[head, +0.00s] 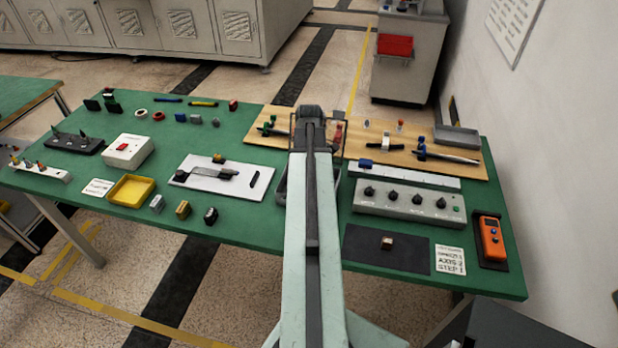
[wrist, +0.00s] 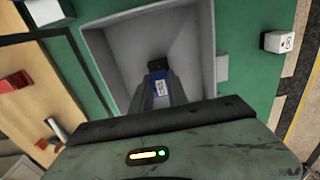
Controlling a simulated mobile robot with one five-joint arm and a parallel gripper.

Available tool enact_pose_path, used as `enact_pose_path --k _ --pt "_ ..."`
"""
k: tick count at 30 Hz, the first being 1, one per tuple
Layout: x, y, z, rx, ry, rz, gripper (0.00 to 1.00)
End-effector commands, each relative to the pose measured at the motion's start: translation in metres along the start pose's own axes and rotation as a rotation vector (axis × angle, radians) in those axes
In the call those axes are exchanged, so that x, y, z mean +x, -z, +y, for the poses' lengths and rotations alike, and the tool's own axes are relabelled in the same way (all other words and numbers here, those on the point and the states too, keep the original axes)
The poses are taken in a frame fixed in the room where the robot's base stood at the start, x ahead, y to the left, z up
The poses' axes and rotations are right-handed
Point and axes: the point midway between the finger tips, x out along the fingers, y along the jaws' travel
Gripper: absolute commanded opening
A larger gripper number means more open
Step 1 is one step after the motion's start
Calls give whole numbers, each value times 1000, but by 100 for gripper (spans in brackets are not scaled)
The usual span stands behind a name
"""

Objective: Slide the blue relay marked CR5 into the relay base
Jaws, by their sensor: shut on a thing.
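In the wrist view, my gripper (wrist: 160,84) is shut on a small blue relay (wrist: 161,88) with a pale label, too small to read. It holds the relay over a grey tray (wrist: 98,52). A black piece (wrist: 157,65) shows just beyond the blue part; I cannot tell whether it belongs to the relay or is separate. In the head view my arm hides the relay and most of the tray (head: 281,190). I cannot identify the relay base with certainty; a dark fixture (head: 215,173) sits on a white plate (head: 190,181) left of my arm.
A wooden board (head: 262,138) with clamps and tools lies behind my arm on the green table. A grey knob panel (head: 410,204), a dark mat (head: 365,250) and an orange meter (head: 491,240) are at right. A yellow tray (head: 131,191) and small blocks are at left.

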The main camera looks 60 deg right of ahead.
Motion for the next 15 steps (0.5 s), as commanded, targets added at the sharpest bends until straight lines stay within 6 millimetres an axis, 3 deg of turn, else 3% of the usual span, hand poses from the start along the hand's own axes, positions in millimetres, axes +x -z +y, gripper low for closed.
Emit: enact_pose_path --k 15 --pt "8 1 0 -1 0 0 0"
